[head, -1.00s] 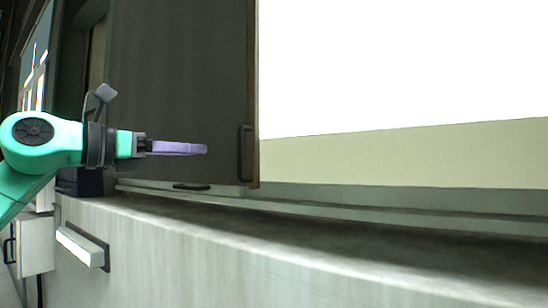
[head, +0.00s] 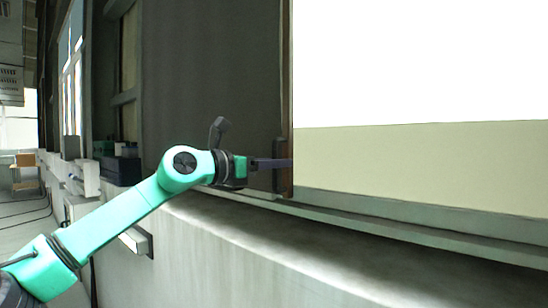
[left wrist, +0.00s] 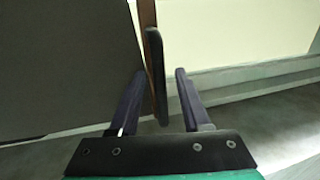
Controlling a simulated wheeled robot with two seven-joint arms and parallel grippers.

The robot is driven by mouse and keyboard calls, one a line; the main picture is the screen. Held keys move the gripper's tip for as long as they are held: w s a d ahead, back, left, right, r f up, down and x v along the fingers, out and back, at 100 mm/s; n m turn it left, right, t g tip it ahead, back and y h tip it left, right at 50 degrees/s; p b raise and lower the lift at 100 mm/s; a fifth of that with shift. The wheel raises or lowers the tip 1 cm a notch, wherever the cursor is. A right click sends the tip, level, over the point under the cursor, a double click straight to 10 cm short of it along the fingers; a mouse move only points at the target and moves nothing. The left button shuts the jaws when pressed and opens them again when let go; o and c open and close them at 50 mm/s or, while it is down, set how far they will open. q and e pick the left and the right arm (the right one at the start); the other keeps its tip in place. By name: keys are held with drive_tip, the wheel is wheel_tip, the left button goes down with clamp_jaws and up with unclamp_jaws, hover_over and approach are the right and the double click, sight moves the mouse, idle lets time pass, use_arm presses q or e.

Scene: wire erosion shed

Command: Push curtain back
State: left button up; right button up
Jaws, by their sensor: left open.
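The curtain shows as a flat, dark grey panel (head: 220,75) with a brown right edge. It also fills the left of the left wrist view (left wrist: 60,65). An upright dark handle (head: 278,182) sits near that edge, partly hidden behind my gripper in the head view. My left gripper (head: 288,163) is open at the handle's height. In the left wrist view, the handle (left wrist: 157,70) lies between the two dark fingers (left wrist: 160,86), with gaps on both sides. I cannot tell whether the fingers reach fully around it. My right gripper is not in view.
A bright white opening with a cream band (head: 420,160) lies right of the panel. A pale ledge (head: 330,240) runs below, with a bar handle (head: 137,240) on its front. Dark boxes (head: 120,165) stand at the left. Open floor (head: 30,225) shows at far left.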

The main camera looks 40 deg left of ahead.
use_arm(q)
clamp_jaws()
idle(1.3)
